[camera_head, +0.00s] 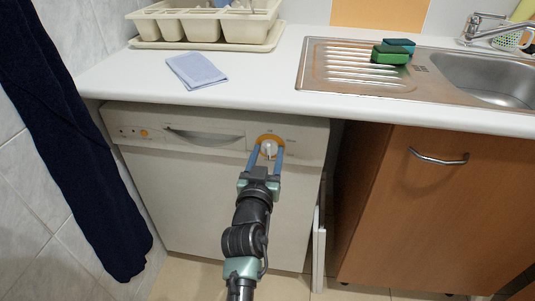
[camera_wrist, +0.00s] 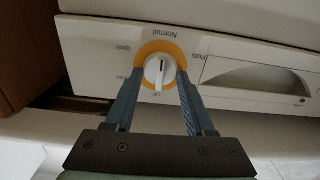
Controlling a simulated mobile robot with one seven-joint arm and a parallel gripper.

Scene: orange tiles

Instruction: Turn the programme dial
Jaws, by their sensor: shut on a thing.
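The programme dial (camera_head: 269,144) is a white knob on an orange ring at the right of the dishwasher's front panel. In the wrist view the dial (camera_wrist: 161,70) is seen close up, with a raised vertical grip and a dark mark on its upper part. Labels surround the ring: one reading Normal above, one reading Off below, others at the sides. My gripper (camera_head: 268,150) reaches the dial from the front, its blue fingers on either side of the knob. My gripper (camera_wrist: 160,77) is shut on it.
The white dishwasher (camera_head: 210,200) stands under a counter (camera_head: 265,70) holding a folded cloth (camera_head: 197,71), dish rack (camera_head: 208,45), sponges (camera_head: 392,52) and steel sink (camera_head: 490,82). A dark towel (camera_head: 75,130) hangs at left. A wooden cabinet (camera_head: 425,215) is at right.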

